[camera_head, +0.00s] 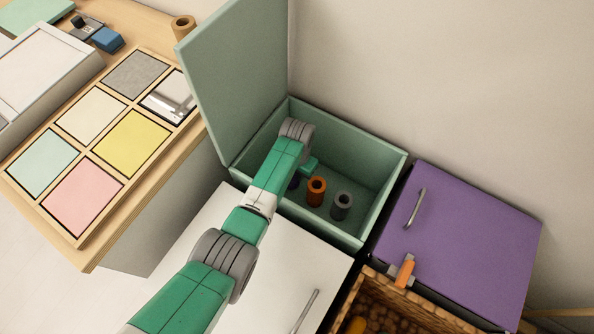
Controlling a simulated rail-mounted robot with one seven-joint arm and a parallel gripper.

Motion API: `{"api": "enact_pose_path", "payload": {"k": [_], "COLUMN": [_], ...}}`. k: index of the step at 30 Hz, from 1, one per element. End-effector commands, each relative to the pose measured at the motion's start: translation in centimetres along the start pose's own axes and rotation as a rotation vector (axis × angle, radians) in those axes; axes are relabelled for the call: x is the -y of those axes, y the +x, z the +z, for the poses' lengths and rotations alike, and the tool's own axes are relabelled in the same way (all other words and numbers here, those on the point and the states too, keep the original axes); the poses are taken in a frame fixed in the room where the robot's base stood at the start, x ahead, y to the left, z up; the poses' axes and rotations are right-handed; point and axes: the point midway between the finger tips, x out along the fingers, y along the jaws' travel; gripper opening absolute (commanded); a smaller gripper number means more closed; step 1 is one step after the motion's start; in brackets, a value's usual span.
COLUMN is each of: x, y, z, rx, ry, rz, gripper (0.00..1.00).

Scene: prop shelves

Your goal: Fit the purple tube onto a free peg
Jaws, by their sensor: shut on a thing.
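My arm reaches into an open green box (390,185), and my gripper (300,176) is low inside it, mostly hidden behind my own wrist. A small dark purple patch, the purple tube (293,183), shows beside the wrist; my gripper is shut on it. How it sits relative to any peg is hidden. To its right, an orange tube (316,191) and a grey tube (342,206) stand upright on the box floor, apart from each other. Whether pegs are inside them cannot be told. No bare peg is visible.
The box's raised lid (235,75) stands at the left. A purple cabinet (465,235) is at the right, a wicker basket (395,312) in front, and a white cabinet top (290,265) under my arm. A brown tube (183,27) stands on the wooden counter (150,190).

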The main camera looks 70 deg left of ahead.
Motion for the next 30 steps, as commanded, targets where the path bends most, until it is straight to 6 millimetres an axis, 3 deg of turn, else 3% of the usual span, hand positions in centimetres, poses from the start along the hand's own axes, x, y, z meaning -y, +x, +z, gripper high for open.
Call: {"api": "enact_pose_path", "payload": {"k": [24,25,27,29,30], "x": [0.0,0.0,0.0,0.0,0.0], "y": [1.7,1.7,1.6,1.6,1.6], "z": [0.0,0.0,0.0,0.0,0.0], "rx": [-0.001,-0.001,-0.001,-0.001,-0.001], "ry": [0.000,0.000,0.000,0.000,0.000], "rz": [0.000,0.000,0.000,0.000,0.000], "gripper": [0.00,0.15,0.29,0.39,0.39]}}
